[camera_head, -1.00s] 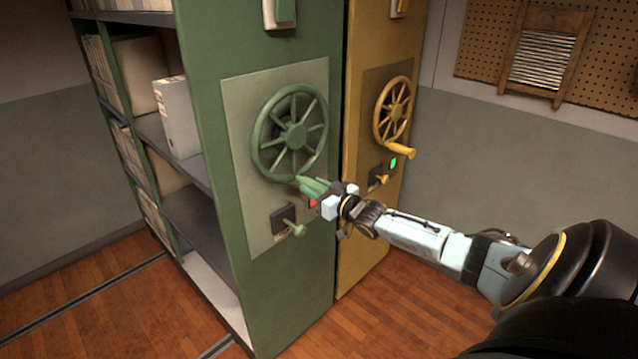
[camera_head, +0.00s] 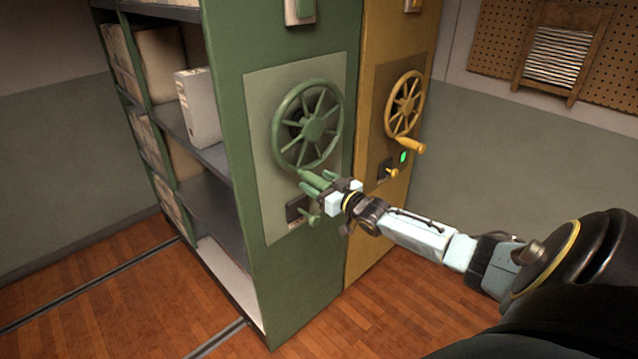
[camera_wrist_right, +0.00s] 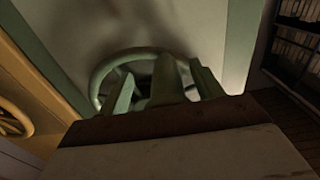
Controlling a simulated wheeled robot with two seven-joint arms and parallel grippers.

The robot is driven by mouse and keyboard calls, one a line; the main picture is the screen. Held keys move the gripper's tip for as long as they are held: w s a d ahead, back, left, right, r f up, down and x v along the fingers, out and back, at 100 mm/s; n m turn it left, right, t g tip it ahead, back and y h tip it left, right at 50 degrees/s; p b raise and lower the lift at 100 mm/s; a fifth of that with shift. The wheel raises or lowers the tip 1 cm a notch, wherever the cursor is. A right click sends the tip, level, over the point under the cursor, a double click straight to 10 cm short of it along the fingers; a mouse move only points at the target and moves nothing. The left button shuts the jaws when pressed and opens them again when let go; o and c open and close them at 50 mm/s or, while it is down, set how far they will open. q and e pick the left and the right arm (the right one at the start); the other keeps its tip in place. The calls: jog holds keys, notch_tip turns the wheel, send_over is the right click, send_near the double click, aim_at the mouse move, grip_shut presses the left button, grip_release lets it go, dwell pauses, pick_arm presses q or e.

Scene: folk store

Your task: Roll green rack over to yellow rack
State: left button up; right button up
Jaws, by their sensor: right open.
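The green rack (camera_head: 235,90) stands at the middle left with a green spoked handwheel (camera_head: 308,125) on its end panel. The wheel's handle (camera_head: 309,176) sticks out at the bottom of the rim. My right gripper (camera_head: 318,184) is open at the green handle. In the right wrist view its fingers (camera_wrist_right: 165,92) lie on either side of the handle, below the wheel rim. My left gripper is out of view.
A small green lever (camera_head: 312,218) sits just below my right gripper. The yellow rack has a lever (camera_head: 391,172) and a lit green lamp (camera_head: 403,157). Floor rails (camera_head: 90,288) run along the wooden floor at left. A washboard (camera_head: 562,55) hangs on the right wall.

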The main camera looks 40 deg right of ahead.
jog(key=shift+s+r+p, duration=0.15)
jog(key=shift+s+p, duration=0.8)
jog(key=shift+s, duration=0.05)
jog(key=s+p, duration=0.2)
jog(key=shift+s, duration=0.35)
jog(key=s+p, duration=0.3)
jog(key=s, duration=0.2)
jog(key=shift+s+p, duration=0.1)
jog(key=shift+p, duration=0.2)
jog(key=shift+f, duration=0.25)
